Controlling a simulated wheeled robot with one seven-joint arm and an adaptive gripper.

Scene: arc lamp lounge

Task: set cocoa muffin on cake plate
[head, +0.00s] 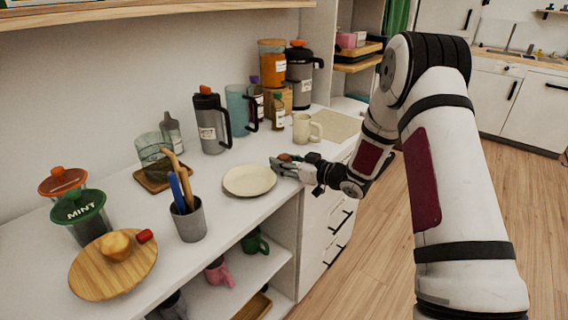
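A cream round plate (249,181), likely the cake plate, lies bare on the white counter. My gripper (284,167) is low over the counter just right of the plate, reaching in from the right. A small brown thing (284,157), possibly the cocoa muffin, shows at the fingertips, mostly hidden by my gripper. I cannot tell whether the fingers are closed on it. A golden muffin-like bun (116,245) sits on a round wooden board (92,281) at the front left, with a small red piece (144,236) beside it.
A grey cup of utensils (189,223) stands left of the plate. Behind are a grey jug (210,125), a blue pitcher (237,108) and a glass bowl (153,155). A cream mug (304,129) stands behind my gripper. The counter's front edge runs just before the plate.

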